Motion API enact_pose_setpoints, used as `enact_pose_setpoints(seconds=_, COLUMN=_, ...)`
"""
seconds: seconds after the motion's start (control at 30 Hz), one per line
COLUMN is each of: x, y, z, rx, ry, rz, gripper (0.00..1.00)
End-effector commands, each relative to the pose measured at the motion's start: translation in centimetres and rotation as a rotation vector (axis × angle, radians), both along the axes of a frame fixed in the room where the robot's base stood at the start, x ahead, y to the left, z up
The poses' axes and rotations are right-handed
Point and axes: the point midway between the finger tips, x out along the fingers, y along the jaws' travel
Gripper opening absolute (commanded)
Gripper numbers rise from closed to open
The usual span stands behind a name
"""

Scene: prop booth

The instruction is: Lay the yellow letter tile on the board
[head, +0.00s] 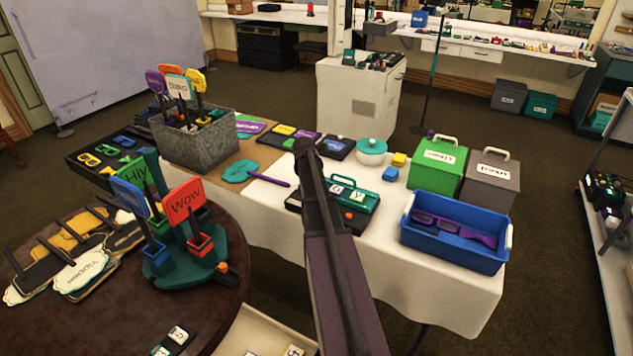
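A black tray or board (76,169) lies at the left end of the white-covered table. Several coloured letter tiles lie on it, including a yellow one (90,159), with blue and green ones beside it. A second dark board (293,201) lies mid-table, partly hidden by my arm. A teal rack (370,202) with white letter tiles (357,195) stands on or against it. I cannot tell which one is the task's board. My arm rises from the bottom centre over the table.
A grey metal bin (222,148) of paddle signs, green box (433,170), grey box (488,180) and blue tub (452,247) stand on the table. A round table (215,318) with signs is at front left. A teal-lidded pot (371,151) stands near small yellow (399,159) and blue blocks.

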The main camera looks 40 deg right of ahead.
Motion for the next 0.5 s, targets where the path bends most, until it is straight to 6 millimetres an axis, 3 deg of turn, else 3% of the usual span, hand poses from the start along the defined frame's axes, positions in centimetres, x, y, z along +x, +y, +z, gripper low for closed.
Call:
enact_pose_setpoints(seconds=0.07, x=-0.01, y=-0.01, z=-0.32, rx=0.000, ry=0.000, rz=0.000, gripper=0.29)
enact_pose_setpoints(seconds=0.1, x=-0.01, y=-0.01, z=-0.18, rx=0.000, ry=0.000, rz=0.000, gripper=0.79)
enact_pose_setpoints(seconds=0.17, x=-0.01, y=-0.02, z=-0.17, rx=0.000, ry=0.000, rz=0.000, gripper=0.97)
enact_pose_setpoints(seconds=0.5, x=-0.01, y=-0.02, z=-0.17, rx=0.000, ry=0.000, rz=0.000, gripper=1.00)
